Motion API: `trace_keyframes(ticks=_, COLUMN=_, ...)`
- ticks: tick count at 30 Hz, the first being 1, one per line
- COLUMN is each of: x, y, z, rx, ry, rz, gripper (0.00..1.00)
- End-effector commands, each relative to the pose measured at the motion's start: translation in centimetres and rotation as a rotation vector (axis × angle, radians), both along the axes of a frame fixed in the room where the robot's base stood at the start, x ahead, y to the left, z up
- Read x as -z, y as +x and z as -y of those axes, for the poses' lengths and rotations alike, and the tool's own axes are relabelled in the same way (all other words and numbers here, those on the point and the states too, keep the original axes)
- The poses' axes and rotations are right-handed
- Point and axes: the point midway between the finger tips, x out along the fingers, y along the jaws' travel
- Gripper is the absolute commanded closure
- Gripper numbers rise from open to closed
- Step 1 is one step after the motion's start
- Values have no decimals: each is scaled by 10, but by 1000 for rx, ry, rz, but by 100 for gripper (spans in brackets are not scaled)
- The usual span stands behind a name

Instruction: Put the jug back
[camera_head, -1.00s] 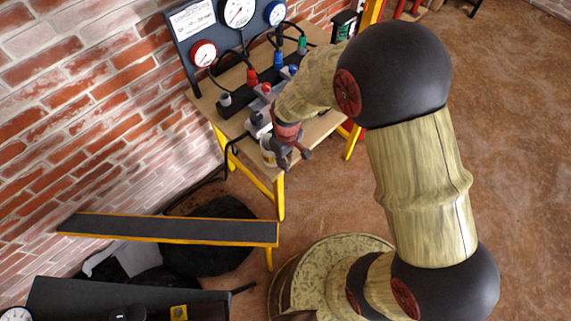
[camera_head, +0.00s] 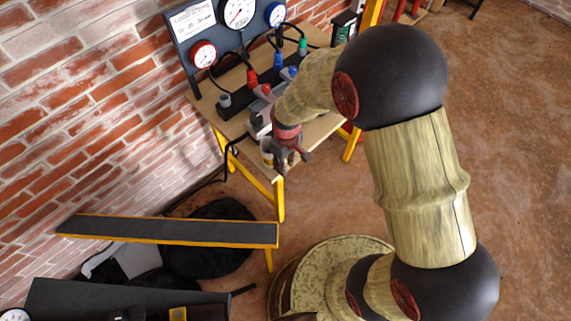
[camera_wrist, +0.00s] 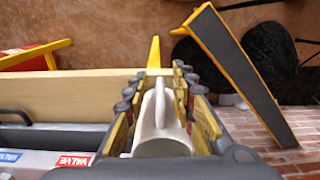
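The jug (camera_wrist: 163,135) is pale cream with an open mouth and a handle. In the wrist view it stands between the two fingers of my gripper (camera_wrist: 158,85), with its handle pointing up the picture. The fingers lie on either side of the handle, and gaps show between them and it. In the head view my gripper (camera_head: 291,157) is low at the table's near edge. The jug (camera_head: 267,146) shows only in part just left of it, and the rest is hidden by the gripper.
The wooden table (camera_head: 318,130) with yellow legs carries a gauge panel (camera_head: 215,35), hoses and coloured fittings behind the gripper. A dark, yellow-edged shelf (camera_head: 170,229) is nearer, at lower left. A brick wall (camera_head: 80,110) bounds the left; open floor (camera_head: 520,140) lies right.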

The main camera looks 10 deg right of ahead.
Motion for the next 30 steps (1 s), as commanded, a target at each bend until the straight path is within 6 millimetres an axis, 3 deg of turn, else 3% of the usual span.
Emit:
trace_keyframes(ticks=7, x=-18, y=1, z=0, rx=0, ry=0, rz=2, gripper=74)
trace_keyframes(ticks=21, x=-106, y=0, z=1, rx=0, ry=0, rz=2, gripper=74)
trace_keyframes(ticks=30, x=-123, y=0, z=2, rx=0, ry=0, rz=0, gripper=74)
